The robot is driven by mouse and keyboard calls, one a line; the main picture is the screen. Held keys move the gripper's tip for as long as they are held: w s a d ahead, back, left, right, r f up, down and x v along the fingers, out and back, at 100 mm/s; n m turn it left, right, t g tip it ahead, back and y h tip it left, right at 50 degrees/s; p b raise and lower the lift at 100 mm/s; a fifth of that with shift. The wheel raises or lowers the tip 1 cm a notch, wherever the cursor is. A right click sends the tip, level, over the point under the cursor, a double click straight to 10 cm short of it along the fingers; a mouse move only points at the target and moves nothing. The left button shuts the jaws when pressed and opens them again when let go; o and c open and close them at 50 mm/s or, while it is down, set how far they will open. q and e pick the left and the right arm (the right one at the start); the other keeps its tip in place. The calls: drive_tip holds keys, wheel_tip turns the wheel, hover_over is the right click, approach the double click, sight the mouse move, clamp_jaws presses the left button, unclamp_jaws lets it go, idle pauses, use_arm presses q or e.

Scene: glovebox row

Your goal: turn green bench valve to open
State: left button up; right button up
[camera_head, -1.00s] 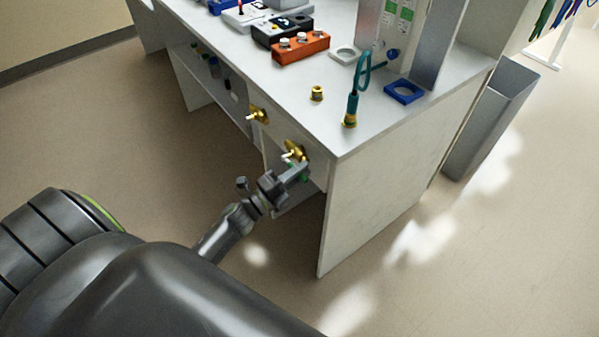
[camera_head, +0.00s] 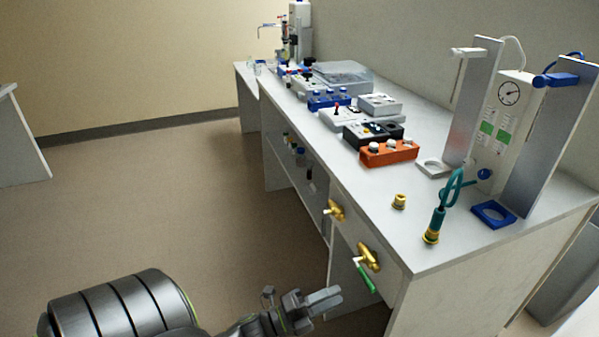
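The green bench valve has a brass body (camera_head: 369,257) on the front face of the bench near its right corner. Its green lever handle (camera_head: 367,279) slants down and slightly right from a pale stem. My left gripper (camera_head: 325,297) is to the left of and a little below the green handle, with a visible gap in the picture. Nothing shows held in it. Its fingers are seen from the side, so I cannot tell how far apart they are. My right gripper is not in view.
A second brass valve (camera_head: 335,210) sits left on the same bench front (camera_head: 343,233). Open floor (camera_head: 170,200) lies left.

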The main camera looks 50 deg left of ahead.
use_arm(q)
drive_tip(key=b+v, duration=0.1)
drive_tip(key=v, duration=0.6)
drive_tip(key=shift+s, duration=0.3)
drive_tip(key=shift+a+f, duration=0.15)
drive_tip(key=s+a+f+n+g+y+p, duration=0.1)
drive_tip(key=s+a+f+n+g+y, duration=0.15)
drive_tip(key=f+n, duration=0.4)
drive_tip(key=s+a+f+n+g+y+p, duration=0.1)
drive_tip(key=s+f+n+g+y, duration=0.2)
drive_tip(key=f, duration=0.7)
drive_tip(key=s+a+f+n+g+y, duration=0.1)
drive_tip(key=a+f+n+g+y, duration=0.1)
drive_tip(key=f+n+y, duration=0.45)
drive_tip(key=s+d+f+n+g+h+p, duration=0.1)
drive_tip(key=s+d+f+n+g, duration=0.2)
drive_tip(key=s+f, duration=0.5)
drive_tip(key=s+d+f+n+g+h+p, duration=0.1)
drive_tip(key=s+d+f+g, duration=0.4)
drive_tip(key=s, duration=0.7)
wheel_tip(320, 180, down, 3)
drive_tip(key=n+g+h, duration=0.1)
drive_tip(key=n+g, duration=0.1)
drive_tip(key=shift+d+n, duration=0.4)
drive_tip(key=shift+w+f, duration=0.1)
